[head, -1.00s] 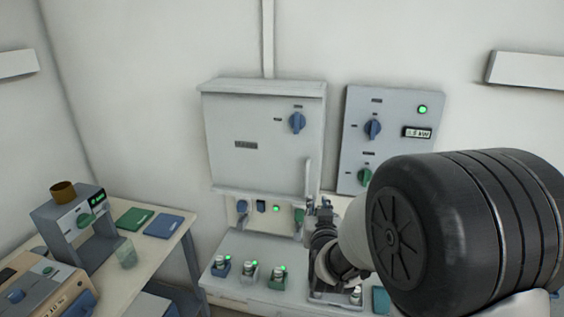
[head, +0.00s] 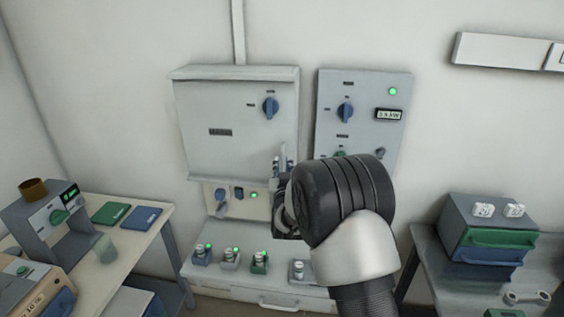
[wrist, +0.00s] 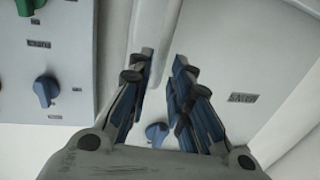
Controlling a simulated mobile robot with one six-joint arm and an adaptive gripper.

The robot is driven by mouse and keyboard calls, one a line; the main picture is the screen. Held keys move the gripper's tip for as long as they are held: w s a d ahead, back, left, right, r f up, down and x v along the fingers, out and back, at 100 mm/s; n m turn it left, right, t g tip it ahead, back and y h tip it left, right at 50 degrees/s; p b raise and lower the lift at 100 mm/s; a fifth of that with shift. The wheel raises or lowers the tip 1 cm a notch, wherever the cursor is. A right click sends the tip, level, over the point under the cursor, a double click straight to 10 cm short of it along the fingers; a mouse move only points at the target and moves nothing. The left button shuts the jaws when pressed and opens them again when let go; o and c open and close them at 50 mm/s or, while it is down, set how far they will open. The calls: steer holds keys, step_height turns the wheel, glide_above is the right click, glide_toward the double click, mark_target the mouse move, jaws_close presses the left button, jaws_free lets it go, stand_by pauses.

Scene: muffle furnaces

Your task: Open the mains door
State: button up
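The mains door is the grey front of the wall cabinet (head: 232,140), closed, with a blue rotary switch (head: 270,107) at its upper right and a pale vertical handle (head: 283,153) at its lower right edge. The wrist view shows the door (wrist: 232,55), the handle (wrist: 152,38) and the blue switch (wrist: 157,132). My gripper (head: 282,165) is at the handle's lower part, partly hidden by my arm. In the wrist view my gripper (wrist: 162,58) is open, its fingertips apart around the line of the handle. I cannot tell whether they touch it.
A second panel (head: 362,90) with switches and a green light hangs right of the cabinet. Sockets and several small plugs sit on the shelf (head: 240,278) below. A table (head: 135,245) stands left, and a bench with a drawer box (head: 490,240) stands right.

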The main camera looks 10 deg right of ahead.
mark_target(282, 160)
steer(key=w, duration=0.5)
steer(key=shift+d, duration=0.3)
steer(key=shift+c, duration=0.4)
jaws_close()
